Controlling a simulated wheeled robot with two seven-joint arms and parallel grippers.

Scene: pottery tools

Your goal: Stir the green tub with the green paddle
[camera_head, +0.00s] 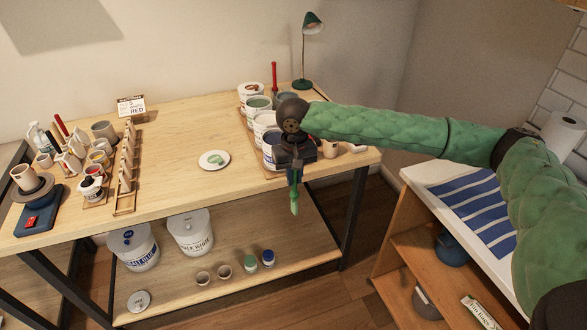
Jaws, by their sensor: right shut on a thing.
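My right gripper (295,176) is shut on the green paddle (295,204). The paddle hangs down with its tip lowest, in front of the row of tubs at the table's right side. Its upper part is hidden by the gripper. The tub with green contents (258,103) stands in that row, behind and to the left of my right wrist. Its top is uncovered, and it is apart from the paddle. My left gripper is not in view.
Other tubs crowd around, including a blue one (268,148). A white plate (214,160) with a green smear lies on the wooden table (180,175). Pots and tools stand at the left. A green lamp (304,82) stands at the back right. The table's middle is mostly clear.

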